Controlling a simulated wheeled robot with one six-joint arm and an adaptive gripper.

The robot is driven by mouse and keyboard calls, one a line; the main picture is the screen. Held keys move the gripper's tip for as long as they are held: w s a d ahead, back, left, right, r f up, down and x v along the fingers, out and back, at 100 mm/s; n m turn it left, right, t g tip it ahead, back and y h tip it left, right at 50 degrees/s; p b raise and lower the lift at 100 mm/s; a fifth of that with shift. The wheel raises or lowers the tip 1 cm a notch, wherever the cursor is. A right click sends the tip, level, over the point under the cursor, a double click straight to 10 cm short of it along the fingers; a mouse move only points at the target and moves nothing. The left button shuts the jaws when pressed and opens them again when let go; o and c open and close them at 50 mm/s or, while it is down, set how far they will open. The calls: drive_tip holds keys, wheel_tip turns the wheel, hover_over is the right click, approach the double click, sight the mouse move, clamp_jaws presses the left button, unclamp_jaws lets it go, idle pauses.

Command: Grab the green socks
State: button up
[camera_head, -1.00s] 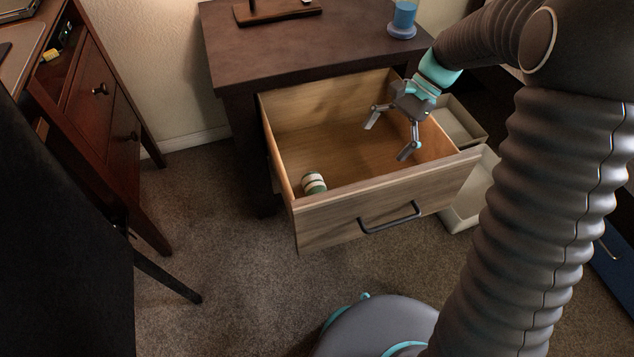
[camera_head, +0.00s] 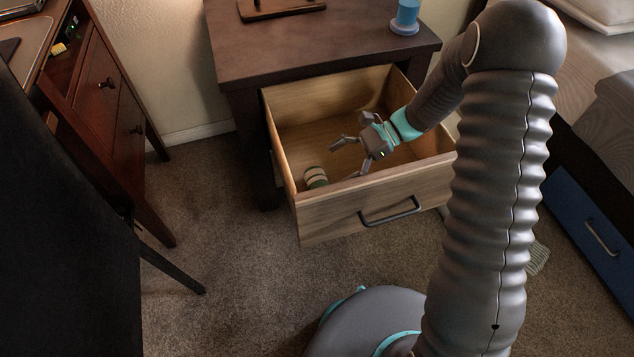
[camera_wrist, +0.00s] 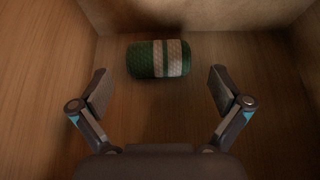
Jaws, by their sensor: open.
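The green socks (camera_head: 316,177) are a rolled bundle with pale stripes. They lie on the floor of the open wooden drawer (camera_head: 375,201), near its front left corner. My gripper (camera_head: 341,163) is inside the drawer area, to the right of the socks, with its fingers spread and pointing toward them. In the wrist view the socks (camera_wrist: 158,59) lie ahead of my gripper (camera_wrist: 160,83), roughly centred between the two open fingers and a little beyond the tips. Nothing is between the fingers.
The drawer belongs to a dark nightstand (camera_head: 300,45) with a blue candle-like object (camera_head: 405,17) on top. The drawer walls stand close around the socks. A red-brown desk (camera_head: 107,100) and black chair (camera_head: 65,210) are at the left. A blue drawer (camera_head: 590,235) is at the right.

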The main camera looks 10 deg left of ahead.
sight(320, 177)
drive_tip(key=shift+x, duration=2.9)
drive_tip(key=shift+d+f, duration=0.1)
drive_tip(key=c, duration=0.9)
